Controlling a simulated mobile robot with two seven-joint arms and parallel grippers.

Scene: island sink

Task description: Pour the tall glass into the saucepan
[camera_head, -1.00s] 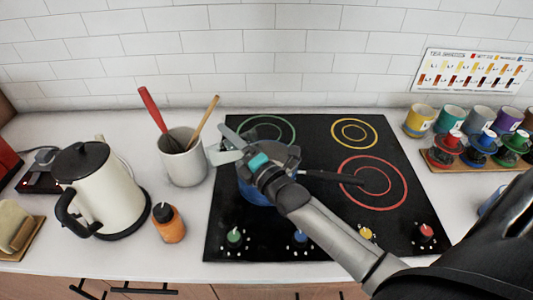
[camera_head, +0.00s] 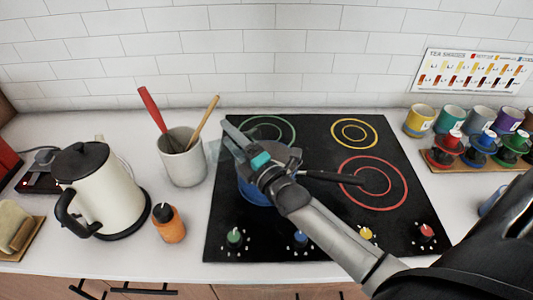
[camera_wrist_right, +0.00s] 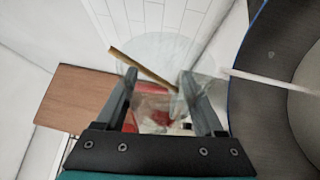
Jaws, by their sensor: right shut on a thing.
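My right gripper (camera_head: 247,150) is shut on the tall glass (camera_head: 216,150), which is clear and hard to make out in the head view. In the right wrist view the glass (camera_wrist_right: 160,60) shows between the two fingers (camera_wrist_right: 164,108), tilted. The blue saucepan (camera_head: 257,192) stands on the hob beneath my gripper, partly hidden by it, with its dark handle (camera_head: 332,177) pointing right. It also shows at the right of the wrist view (camera_wrist_right: 275,60). A thin pale streak runs from the glass across the saucepan's wall; it looks like liquid. My left gripper is out of view.
The black hob (camera_head: 320,235) is otherwise clear. A grey crock (camera_head: 184,168) with utensils stands just left of the glass. An orange bottle (camera_head: 169,225) and a white kettle (camera_head: 105,195) are farther left. Coloured cups (camera_head: 450,118) stand at the right.

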